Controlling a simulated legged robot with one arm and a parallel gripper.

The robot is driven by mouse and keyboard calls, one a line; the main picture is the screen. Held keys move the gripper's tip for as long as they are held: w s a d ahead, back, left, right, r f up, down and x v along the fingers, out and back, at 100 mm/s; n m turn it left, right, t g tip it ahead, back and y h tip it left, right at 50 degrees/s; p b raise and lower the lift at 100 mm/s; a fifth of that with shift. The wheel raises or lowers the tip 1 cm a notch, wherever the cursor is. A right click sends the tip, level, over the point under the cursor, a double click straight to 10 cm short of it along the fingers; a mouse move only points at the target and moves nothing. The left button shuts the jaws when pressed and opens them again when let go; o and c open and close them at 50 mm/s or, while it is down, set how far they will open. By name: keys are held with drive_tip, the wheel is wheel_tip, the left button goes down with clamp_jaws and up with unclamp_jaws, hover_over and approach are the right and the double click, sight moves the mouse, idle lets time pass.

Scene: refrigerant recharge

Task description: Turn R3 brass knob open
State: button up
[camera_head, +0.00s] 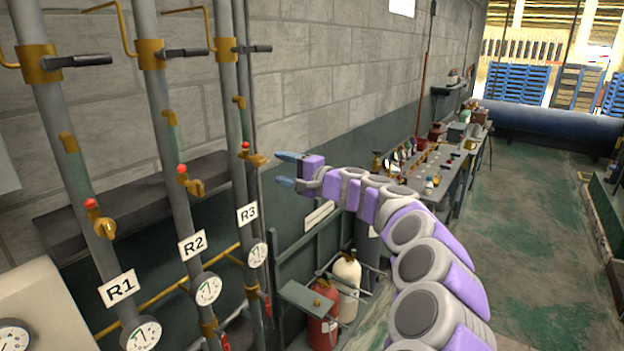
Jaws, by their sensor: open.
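The R3 pipe (230,110) is the rightmost of three grey vertical pipes. Its brass knob (257,160) sticks out to the right, above the white R3 label (247,214), with a small red tip beside it. My gripper (281,169) is just right of the knob, with its blue fingertips apart and pointing left toward it. A narrow gap seems to lie between the fingertips and the knob; I cannot tell the depth. A round gauge (257,254) sits below the label. Nothing is held.
Pipes R2 (165,110) and R1 (62,130) stand to the left with similar brass knobs (192,184). Black-handled valves (251,48) project above. A red cylinder (322,322) and a white cylinder (346,280) stand below my arm. A cluttered bench (432,165) runs behind; the floor at right is clear.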

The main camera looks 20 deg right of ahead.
drive_tip(key=v, duration=0.8)
drive_tip(key=shift+s+d+b, duration=0.2)
drive_tip(key=shift+d+b, duration=0.1)
drive_tip(key=shift+a, duration=0.1)
drive_tip(key=s+a+f+n+g+y+b, duration=0.1)
drive_tip(key=s+a+n+g+b, duration=0.2)
drive_tip(key=s+a, duration=0.4)
drive_tip(key=s+a+f+n+g+y, duration=0.1)
drive_tip(key=s+a+n+g, duration=0.4)
drive_tip(key=a, duration=0.5)
drive_tip(key=s+a+f+n+g+h+b, duration=0.1)
drive_tip(key=s+a+f+g, duration=0.15)
drive_tip(key=s+f, duration=0.35)
drive_tip(key=s+a+f+n+g+h+b, duration=0.15)
drive_tip(key=s+a+f, duration=0.25)
drive_tip(key=s, duration=0.4)
drive_tip(key=s+d+f+g+h+b, duration=0.2)
drive_tip(key=s+d+f+h, duration=0.3)
drive_tip(key=s+f, duration=0.5)
drive_tip(key=s+d+f+g+h+b, duration=0.2)
drive_tip(key=s+d+f+h, duration=0.3)
drive_tip(key=s+d+f, duration=0.5)
drive_tip(key=s+b, duration=0.1)
drive_tip(key=s, duration=0.4)
drive_tip(key=shift+s+f, duration=0.3)
drive_tip(key=shift+s, duration=0.1)
